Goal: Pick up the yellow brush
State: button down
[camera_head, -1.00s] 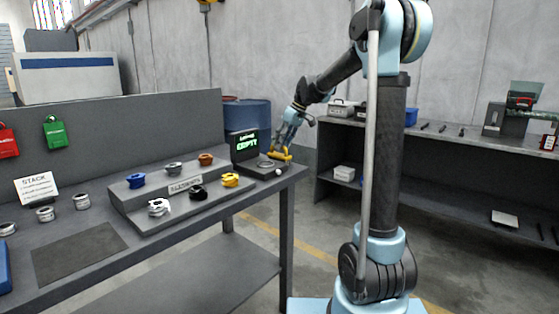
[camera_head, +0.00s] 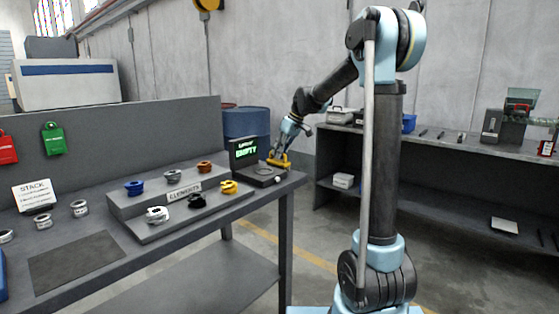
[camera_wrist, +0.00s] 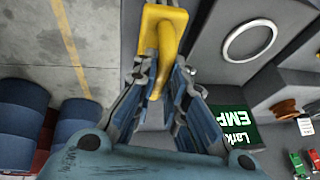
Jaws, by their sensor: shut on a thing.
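The yellow brush (camera_head: 280,161) is at the far right end of the grey bench, beside the dark device with the "EMPTY" screen (camera_head: 244,150). My gripper (camera_head: 282,152) points down at it from above. In the wrist view, the brush (camera_wrist: 164,32) lies between the two fingers of my gripper (camera_wrist: 164,78), which are shut on its narrow part. Its wider end shows beyond the fingertips. Whether the brush touches the surface below is too small to tell.
A pale ring (camera_wrist: 249,40) lies beside the brush on the device. Several coloured elements stand on a stepped rack (camera_head: 190,196) to the left. Blue barrels (camera_head: 246,122) stand behind the bench. A shelf unit (camera_head: 460,148) is at the right, with open floor between.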

notch_tip(320, 180, up, 10)
dwell(0.5)
jog(key=shift+f, duration=0.1)
